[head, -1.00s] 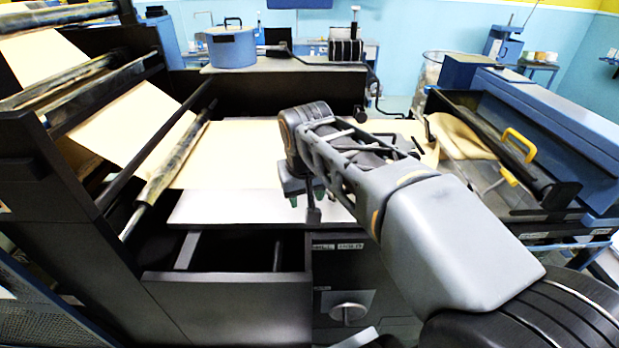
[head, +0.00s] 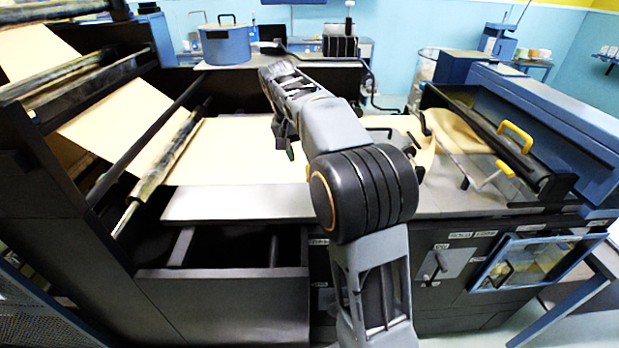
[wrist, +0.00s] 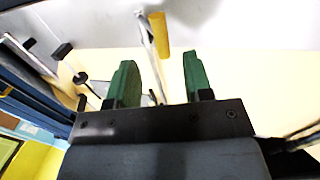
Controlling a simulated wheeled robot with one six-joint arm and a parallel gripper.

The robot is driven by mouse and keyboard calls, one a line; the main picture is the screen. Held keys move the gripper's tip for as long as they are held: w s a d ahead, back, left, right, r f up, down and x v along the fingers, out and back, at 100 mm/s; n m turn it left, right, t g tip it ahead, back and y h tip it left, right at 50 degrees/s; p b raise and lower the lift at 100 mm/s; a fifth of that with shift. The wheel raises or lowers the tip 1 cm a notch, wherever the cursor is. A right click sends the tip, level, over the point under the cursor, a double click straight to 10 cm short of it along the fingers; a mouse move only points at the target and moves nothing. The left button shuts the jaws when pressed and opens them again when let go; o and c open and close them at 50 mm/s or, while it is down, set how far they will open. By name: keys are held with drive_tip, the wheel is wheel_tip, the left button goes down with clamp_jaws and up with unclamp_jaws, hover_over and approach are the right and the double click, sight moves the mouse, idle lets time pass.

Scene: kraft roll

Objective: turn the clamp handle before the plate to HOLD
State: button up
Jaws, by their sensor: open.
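A lever with a yellow grip (head: 505,168) on a metal rod stands at the right of the bed, beside the tan sheet's curled end. A yellow grip on a metal rod (wrist: 160,35) also shows beyond the finger gap in the wrist view; I cannot tell whether it is the same one. A black lever (head: 437,266) sits on a grey panel on the front face. No HOLD mark is readable, so which is the clamp handle is unclear. My gripper (head: 290,150) is over the tan sheet. Its green fingers (wrist: 160,82) are apart and empty.
A pale metal plate (head: 235,203) runs along the bed's front. The tan sheet (head: 235,150) lies behind it. Rollers (head: 160,170) stand left. A black bar with a yellow arched handle (head: 517,135) is at the right. A blue-framed window (head: 535,262) tilts from the front.

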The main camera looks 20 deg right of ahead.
drive_tip(key=x, duration=0.8)
drive_tip(key=shift+f, duration=0.15)
drive_tip(key=shift+c, duration=0.3)
drive_tip(key=shift+s+d, duration=0.1)
drive_tip(key=c, duration=0.4)
clamp_jaws()
